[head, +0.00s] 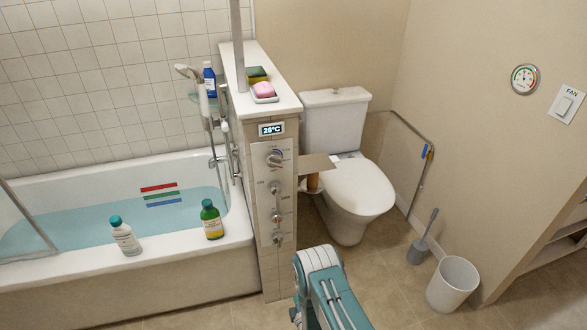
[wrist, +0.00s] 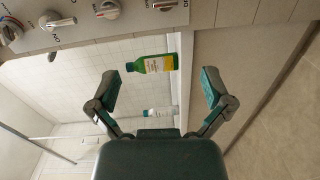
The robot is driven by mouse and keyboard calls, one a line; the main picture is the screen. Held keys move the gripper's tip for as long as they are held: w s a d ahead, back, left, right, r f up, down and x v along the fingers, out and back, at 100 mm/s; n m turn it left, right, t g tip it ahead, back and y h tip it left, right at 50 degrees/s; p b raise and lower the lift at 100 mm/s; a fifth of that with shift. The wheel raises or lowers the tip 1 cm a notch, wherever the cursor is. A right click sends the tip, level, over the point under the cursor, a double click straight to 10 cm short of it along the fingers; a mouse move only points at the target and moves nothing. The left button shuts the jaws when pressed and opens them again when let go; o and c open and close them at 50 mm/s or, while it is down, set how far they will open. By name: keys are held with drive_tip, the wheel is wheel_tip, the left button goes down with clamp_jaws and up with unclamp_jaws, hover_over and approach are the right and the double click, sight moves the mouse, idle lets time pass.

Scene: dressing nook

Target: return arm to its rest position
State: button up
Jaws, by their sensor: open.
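My gripper (wrist: 159,74) shows in the wrist view with its two teal-padded fingers spread wide and nothing between them touching either pad. Beyond the fingers, a green bottle (wrist: 154,64) with a yellow and white label and a white bottle (wrist: 159,112) appear, apart from the gripper. In the head view a teal and white part of my arm rises at the bottom centre, in front of the tiled partition's foot. The gripper itself cannot be made out in the head view.
In the head view the green bottle (head: 211,219) and white bottle (head: 124,236) stand on the bathtub rim (head: 170,243). The partition (head: 262,180) carries several knobs. A toilet (head: 352,185), brush (head: 420,246) and bin (head: 452,285) stand right. Floor between arm and bin is clear.

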drive_tip(key=w+d+r+m+g+h, duration=0.1)
drive_tip(key=w+r+m, duration=0.1)
drive_tip(key=w+r, duration=0.5)
drive_tip(key=w+r+m+g+h, duration=0.1)
drive_tip(key=w+r+m+g, duration=0.2)
drive_tip(key=r, duration=0.7)
drive_tip(key=s+d+r+m+g+h, duration=0.1)
drive_tip(key=d+r+m, duration=0.1)
drive_tip(key=r, duration=0.7)
drive_tip(key=d+r+m, duration=0.2)
drive_tip(key=d+r, duration=0.1)
drive_tip(key=r, duration=0.5)
drive_tip(key=s+d+r+m+g, duration=0.2)
drive_tip(key=s+d+r+m, duration=0.15)
drive_tip(key=s+r, duration=0.45)
drive_tip(key=s+d+r+m+g, duration=0.1)
drive_tip(key=s+r+m, duration=0.1)
drive_tip(key=s, duration=0.7)
drive_tip(key=s+d+r+m+g+h, duration=0.1)
drive_tip(key=s+d+r+m, duration=0.1)
drive_tip(key=s, duration=0.7)
drive_tip(key=s+d+r+m+g, duration=0.2)
drive_tip(key=s+r+m, duration=0.2)
drive_tip(key=s, duration=0.6)
wheel_tip(320, 180, up, 2)
drive_tip(key=shift+r+h, duration=0.1)
drive_tip(key=shift+h, duration=0.2)
